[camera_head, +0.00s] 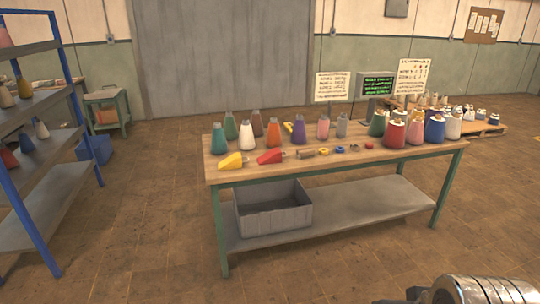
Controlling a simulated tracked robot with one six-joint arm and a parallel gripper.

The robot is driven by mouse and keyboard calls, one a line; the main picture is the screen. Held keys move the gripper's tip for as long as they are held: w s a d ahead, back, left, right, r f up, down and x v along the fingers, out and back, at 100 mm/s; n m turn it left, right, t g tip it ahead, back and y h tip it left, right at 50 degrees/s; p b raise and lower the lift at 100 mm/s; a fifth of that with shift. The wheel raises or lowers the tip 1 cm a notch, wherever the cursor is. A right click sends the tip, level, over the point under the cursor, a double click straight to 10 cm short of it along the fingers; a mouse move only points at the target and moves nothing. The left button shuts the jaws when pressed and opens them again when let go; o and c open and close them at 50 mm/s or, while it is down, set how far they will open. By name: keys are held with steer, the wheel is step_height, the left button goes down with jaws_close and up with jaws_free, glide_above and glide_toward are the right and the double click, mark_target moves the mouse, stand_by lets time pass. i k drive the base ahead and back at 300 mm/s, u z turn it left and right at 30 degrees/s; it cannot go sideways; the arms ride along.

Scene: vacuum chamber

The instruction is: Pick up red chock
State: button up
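The red chock (269,157) is a small wedge lying near the front left edge of the wooden-topped workbench (345,171). A yellow chock (231,161) of similar shape lies just left of it. A grey-brown cylindrical piece (305,154) lies to its right. My gripper (415,294) shows only in part at the bottom right edge, at the end of a metallic arm part. It is well apart from the red chock, in front of the bench. Its fingers are mostly cut off, so I cannot see whether it is open.
Several coloured bottles (247,136) stand behind the chocks. Large jars (392,133) crowd the bench's right end. Small blue, yellow and red parts lie along the front. A grey bin (273,221) sits on the lower shelf. Blue-framed shelving (78,110) stands left. The floor in front is clear.

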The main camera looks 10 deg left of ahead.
mark_target(274, 155)
steer(key=z, duration=0.05)
steer(key=i, duration=2.75)
steer(key=u, duration=2.7)
